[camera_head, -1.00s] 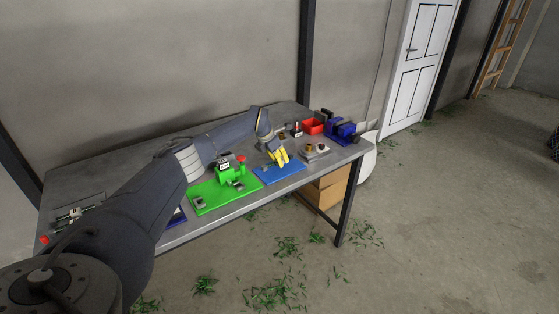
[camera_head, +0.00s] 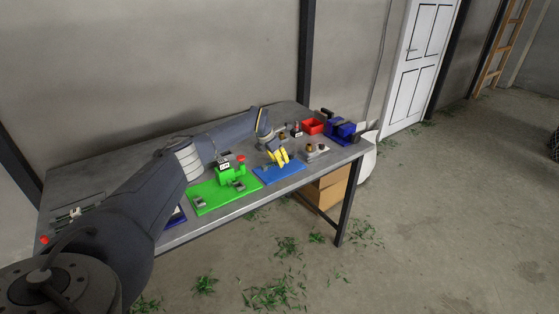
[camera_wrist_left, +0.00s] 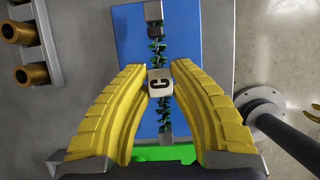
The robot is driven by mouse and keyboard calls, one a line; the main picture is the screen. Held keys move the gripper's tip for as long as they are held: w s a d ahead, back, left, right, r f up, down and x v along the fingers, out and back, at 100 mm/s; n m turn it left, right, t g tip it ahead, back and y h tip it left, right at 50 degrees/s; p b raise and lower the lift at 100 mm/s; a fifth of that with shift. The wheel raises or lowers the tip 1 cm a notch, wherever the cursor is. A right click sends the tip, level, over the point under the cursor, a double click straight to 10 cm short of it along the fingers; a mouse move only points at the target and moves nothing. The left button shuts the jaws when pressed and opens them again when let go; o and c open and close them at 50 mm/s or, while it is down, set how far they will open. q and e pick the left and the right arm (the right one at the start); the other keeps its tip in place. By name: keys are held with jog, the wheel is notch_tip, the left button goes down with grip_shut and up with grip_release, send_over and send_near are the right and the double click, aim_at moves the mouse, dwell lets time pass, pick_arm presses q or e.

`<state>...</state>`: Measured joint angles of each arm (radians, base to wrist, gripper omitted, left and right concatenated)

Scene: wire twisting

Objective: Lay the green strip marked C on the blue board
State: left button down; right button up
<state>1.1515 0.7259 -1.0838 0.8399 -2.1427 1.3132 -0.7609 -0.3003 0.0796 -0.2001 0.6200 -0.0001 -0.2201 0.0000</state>
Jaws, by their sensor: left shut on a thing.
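The green strip (camera_wrist_left: 164,118) runs lengthwise over the blue board (camera_wrist_left: 128,60) in the left wrist view, with grey blocks at both its ends and a pale tag marked C (camera_wrist_left: 160,82) at its middle. My left gripper (camera_wrist_left: 160,80) has its yellow fingertips on either side of the tag and is shut on the strip there. In the head view my left gripper (camera_head: 279,158) is over the blue board (camera_head: 283,175). Whether the strip touches the board cannot be told.
Left of the blue board is a green board (camera_head: 207,199) with a green machine (camera_head: 231,174). Behind and to the right are a grey block with brass cylinders (camera_head: 315,150), a red bin (camera_head: 313,126) and a blue vise (camera_head: 341,129). The table's front edge is close.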

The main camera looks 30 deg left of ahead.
pick_arm(q)
jog(key=shift+f, duration=1.15)
jog(key=c, duration=1.2)
grip_release()
jog(key=shift+o, duration=0.2)
jog(key=v, duration=1.2)
